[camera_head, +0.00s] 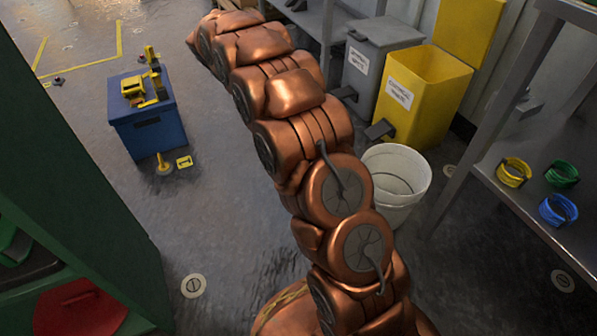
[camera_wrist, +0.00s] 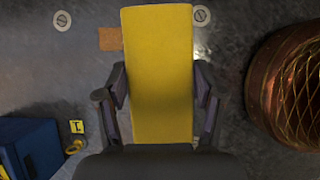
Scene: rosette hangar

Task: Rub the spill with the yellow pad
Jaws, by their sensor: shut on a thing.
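In the wrist view my gripper (camera_wrist: 159,82) is shut on the yellow pad (camera_wrist: 159,40), with one dark finger on each long side. The pad is a long flat rectangle pointing away from the palm, above the grey floor. I cannot tell whether it touches the floor. A small orange-brown square patch (camera_wrist: 110,39) lies on the floor just left of the pad's far part; I cannot tell whether it is the spill. In the head view my copper arm crosses the middle, and neither the gripper nor the pad can be made out.
A blue box (camera_head: 148,130) with yellow items on top stands at the left, a yellow tag (camera_head: 183,162) beside it. A white bucket (camera_head: 397,176), a yellow bin (camera_head: 413,92) and a grey bin (camera_head: 370,62) stand right. A shelf (camera_head: 520,190) holds coloured rings. Floor left of my arm is open.

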